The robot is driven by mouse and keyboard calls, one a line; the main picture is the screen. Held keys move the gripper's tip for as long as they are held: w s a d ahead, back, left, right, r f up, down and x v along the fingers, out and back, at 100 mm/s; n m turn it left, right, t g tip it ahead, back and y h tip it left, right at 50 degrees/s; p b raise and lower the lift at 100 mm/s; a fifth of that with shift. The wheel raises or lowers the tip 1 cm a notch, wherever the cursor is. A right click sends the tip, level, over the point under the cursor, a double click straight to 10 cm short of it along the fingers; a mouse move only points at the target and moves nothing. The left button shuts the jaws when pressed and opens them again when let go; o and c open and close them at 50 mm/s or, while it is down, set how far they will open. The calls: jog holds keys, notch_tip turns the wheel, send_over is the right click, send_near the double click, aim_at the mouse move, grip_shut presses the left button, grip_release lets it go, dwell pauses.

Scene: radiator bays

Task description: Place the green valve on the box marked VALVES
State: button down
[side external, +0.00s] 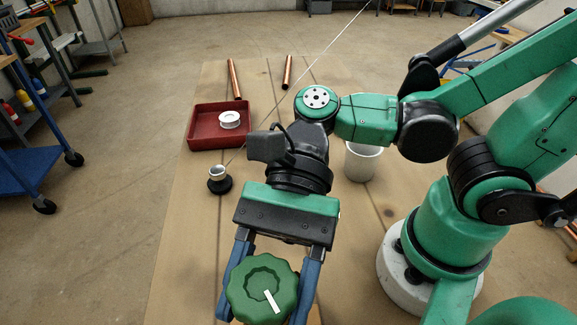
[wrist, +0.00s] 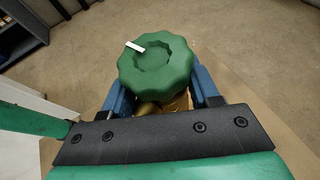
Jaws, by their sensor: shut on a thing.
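The green valve (side external: 258,288) has a scalloped round knob with a white mark on top. It is between the blue fingers of my gripper (side external: 264,306), which is shut on it, at the bottom of the side external view. In the wrist view the valve (wrist: 156,68) sits between both fingers (wrist: 160,92), with a brass-coloured part showing under the knob. A small tan patch shows at the bottom edge of the side view below the valve; I cannot tell what it is. No VALVES marking is readable in either view.
A red tray (side external: 193,142) holds a white roll (side external: 230,119). Two copper pipes (side external: 235,79) (side external: 288,72) lie behind it. A small black-based cup-like fitting (side external: 219,180) and a white bucket (side external: 362,163) stand on the brown work surface (side external: 190,260). A blue cart (side external: 30,165) is at left.

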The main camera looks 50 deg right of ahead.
jog(key=shift+f, duration=1.75)
jog(key=shift+f, duration=0.15)
jog(key=shift+c, duration=1.1)
grip_release()
